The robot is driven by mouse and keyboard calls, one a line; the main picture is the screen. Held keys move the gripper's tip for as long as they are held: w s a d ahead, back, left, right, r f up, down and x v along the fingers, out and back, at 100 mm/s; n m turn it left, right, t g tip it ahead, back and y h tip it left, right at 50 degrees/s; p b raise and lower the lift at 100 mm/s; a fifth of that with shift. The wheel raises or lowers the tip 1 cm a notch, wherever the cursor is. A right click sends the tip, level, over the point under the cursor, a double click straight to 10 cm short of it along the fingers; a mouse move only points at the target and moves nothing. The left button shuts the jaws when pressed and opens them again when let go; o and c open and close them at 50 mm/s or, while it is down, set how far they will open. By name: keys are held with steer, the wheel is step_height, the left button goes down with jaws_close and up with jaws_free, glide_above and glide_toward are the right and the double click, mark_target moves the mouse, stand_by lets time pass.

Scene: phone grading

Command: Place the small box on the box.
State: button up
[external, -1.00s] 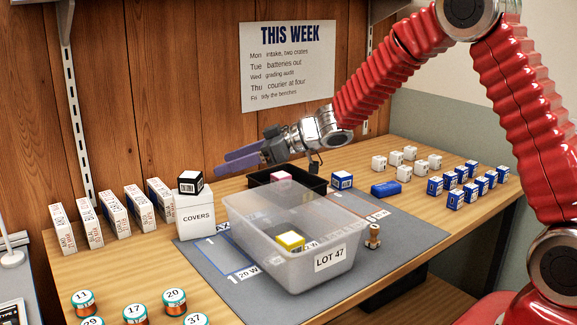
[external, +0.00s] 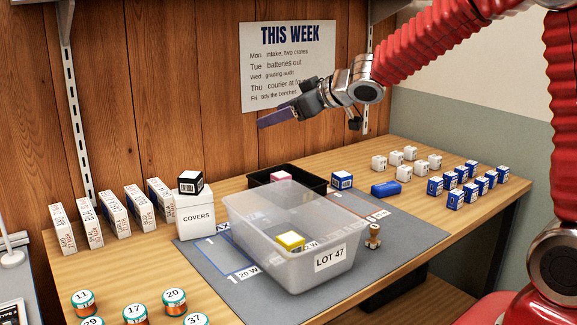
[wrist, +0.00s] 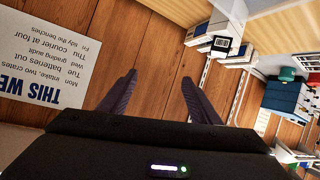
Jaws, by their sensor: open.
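A small black box with a white label (external: 190,182) rests on top of the white box marked COVERS (external: 195,217), at the left end of the grey mat.
A clear crate marked LOT 47 (external: 330,259) holds a yellow box (external: 290,240). Behind it is a black tray (external: 258,178) with a pink item. Several white cartons (external: 90,222) stand left of the COVERS box. Small blue and white boxes are at right.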

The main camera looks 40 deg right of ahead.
steer(key=s+d+r+m+g+h, duration=0.1)
steer(key=s+d+r+m+h, duration=0.1)
steer(key=s+d, duration=0.45)
steer(key=s+d+r+m+g+h, duration=0.1)
steer(key=s+d+r+m+h, duration=0.15)
steer(key=s, duration=0.65)
steer(key=s+a+f+g, duration=0.1)
steer(key=s+f+g, duration=0.1)
steer(key=s, duration=0.9)
steer(key=s+a+f+g+y, duration=0.1)
steer(key=s+f+g, duration=0.2)
steer(key=s, duration=0.9)
steer(key=shift+f+m, duration=0.25)
steer(key=shift+m, duration=0.1)
steer(key=shift+s, duration=0.1)
